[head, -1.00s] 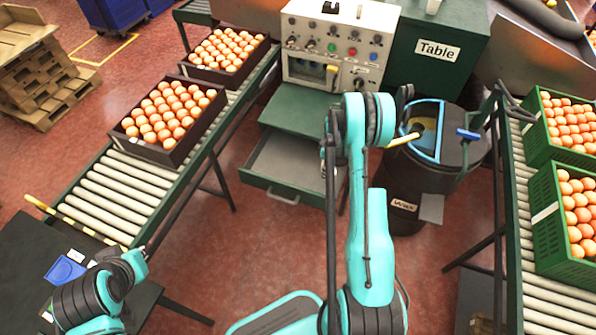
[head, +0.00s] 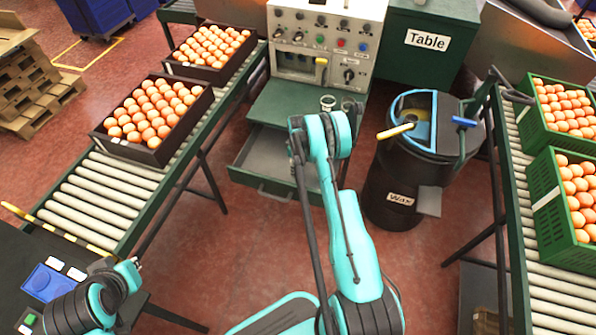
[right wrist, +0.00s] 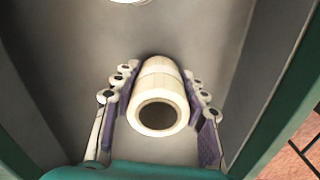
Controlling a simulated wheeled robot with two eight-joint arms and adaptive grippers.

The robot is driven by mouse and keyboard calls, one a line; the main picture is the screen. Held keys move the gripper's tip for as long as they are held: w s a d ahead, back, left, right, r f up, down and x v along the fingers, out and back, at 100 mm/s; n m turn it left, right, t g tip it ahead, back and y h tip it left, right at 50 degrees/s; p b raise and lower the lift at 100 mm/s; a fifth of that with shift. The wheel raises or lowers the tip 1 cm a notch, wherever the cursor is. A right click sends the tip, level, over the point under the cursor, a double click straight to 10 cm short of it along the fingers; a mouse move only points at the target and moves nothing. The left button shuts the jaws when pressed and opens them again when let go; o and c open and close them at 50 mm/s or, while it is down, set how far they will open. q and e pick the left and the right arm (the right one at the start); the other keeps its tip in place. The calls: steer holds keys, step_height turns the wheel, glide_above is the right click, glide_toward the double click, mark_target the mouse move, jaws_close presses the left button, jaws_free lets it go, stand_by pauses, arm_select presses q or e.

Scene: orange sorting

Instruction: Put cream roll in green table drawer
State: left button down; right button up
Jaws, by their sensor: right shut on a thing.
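The cream roll (right wrist: 160,80) is a pale hollow cylinder, its open dark end facing the right wrist camera. My right gripper (right wrist: 159,120) is shut on it, with purple pads on both sides. The roll is over or inside a grey, green-edged space that looks like the drawer; whether it touches the bottom I cannot tell. In the head view the green table's drawer (head: 262,157) is pulled open below the control box. My right arm covers its right part and hides the right gripper and the roll.
The black wax bin (head: 385,195) stands right of the drawer. A control box (head: 325,35) stands on the table. Red floor is open in front.

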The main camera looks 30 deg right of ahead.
steer(key=shift+f, duration=0.65)
arm_select(q)
steer(key=shift+f, duration=0.2)
arm_select(e)
steer(key=shift+r, duration=0.15)
steer(key=o, duration=1.1)
steer(key=shift+o, duration=0.2)
